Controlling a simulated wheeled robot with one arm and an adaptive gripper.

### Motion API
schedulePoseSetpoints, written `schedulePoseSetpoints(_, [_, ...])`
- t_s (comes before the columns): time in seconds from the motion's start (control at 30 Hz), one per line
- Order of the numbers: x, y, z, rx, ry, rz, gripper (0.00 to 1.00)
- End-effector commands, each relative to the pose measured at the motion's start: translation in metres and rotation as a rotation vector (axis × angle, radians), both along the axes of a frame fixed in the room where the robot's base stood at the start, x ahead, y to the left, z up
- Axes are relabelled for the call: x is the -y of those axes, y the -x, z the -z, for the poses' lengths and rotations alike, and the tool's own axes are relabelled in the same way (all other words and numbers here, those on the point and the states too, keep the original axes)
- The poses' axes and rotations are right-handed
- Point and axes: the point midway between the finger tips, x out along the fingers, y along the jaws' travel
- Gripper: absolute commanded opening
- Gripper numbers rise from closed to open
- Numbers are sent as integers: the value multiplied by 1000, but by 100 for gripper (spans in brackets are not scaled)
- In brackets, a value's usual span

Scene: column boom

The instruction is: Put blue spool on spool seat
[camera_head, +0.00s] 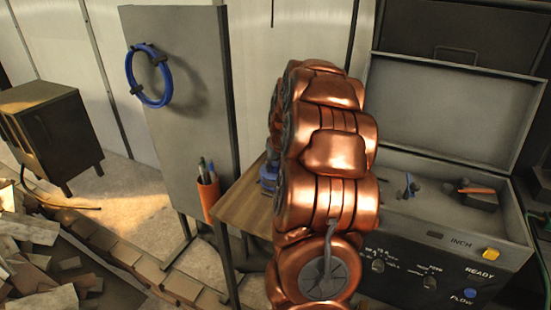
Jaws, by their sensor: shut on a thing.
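A small blue object (268,181), which looks like the blue spool, shows at the left edge of my copper-coloured arm, over the small wooden table (238,207). My arm hides most of it, so I cannot tell whether it rests on the table or is held. My gripper is hidden behind the arm. I cannot make out the spool seat for certain.
An open grey case (440,165) stands at the right, with small dark parts and an orange-topped piece (477,190) inside. A grey panel (185,110) carries a blue hose ring (131,78) and an orange pen cup (208,196). Rubble lies lower left.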

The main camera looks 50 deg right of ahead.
Motion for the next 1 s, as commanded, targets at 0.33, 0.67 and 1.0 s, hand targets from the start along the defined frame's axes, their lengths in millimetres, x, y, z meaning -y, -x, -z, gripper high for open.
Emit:
schedulePoseSetpoints(0.33, [1, 0, 12, 2, 2, 1, 0])
schedulePoseSetpoints(0.67, [0, 0, 15, 1, 0, 0, 43])
schedulePoseSetpoints(1.0, [0, 0, 16, -1, 0, 0, 57])
